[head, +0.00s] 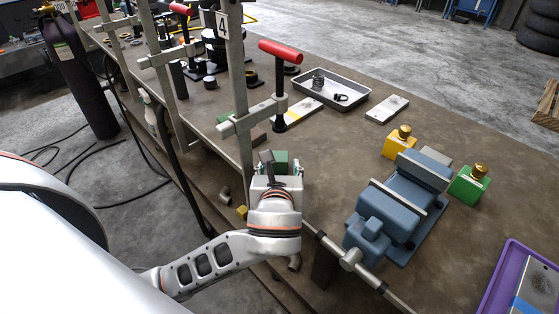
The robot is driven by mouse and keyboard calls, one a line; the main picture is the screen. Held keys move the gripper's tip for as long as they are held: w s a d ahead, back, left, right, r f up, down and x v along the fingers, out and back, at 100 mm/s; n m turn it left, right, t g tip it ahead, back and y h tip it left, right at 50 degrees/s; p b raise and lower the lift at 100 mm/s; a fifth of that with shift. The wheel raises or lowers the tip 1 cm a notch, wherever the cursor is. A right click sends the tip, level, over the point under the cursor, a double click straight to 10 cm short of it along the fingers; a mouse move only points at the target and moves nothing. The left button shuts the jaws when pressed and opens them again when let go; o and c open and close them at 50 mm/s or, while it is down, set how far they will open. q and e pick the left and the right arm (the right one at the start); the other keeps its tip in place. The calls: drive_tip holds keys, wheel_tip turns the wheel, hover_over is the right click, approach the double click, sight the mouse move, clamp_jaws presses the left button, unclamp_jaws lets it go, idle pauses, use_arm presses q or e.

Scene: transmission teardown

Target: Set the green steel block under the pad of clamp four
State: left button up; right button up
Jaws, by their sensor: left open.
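Clamp four (245,100) stands at the bench's near edge under a sign reading 4 (222,25). Its red handle (280,52) tops a dark spindle whose pad (279,126) is low over the bench. My left gripper (279,163) is open, at the bench edge just nearer than the clamp. A green block (282,157) shows at its fingers, partly hidden; I cannot tell whether they touch it. Another green piece (226,117) shows behind the clamp's bar. A green block with a brass knob (468,185) stands right of the vise. My right gripper is not in view.
A blue vise (405,195) stands right of my gripper, with a yellow brass-knobbed block (398,144) behind it. A metal tray (332,88) and a flat plate (387,109) lie beyond. A purple tray (518,275) is at lower right. Bare bench lies between clamp and vise.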

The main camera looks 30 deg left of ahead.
use_arm(q)
drive_tip(key=v, duration=0.6)
drive_tip(key=shift+s, duration=0.15)
drive_tip(key=shift+r, duration=0.1)
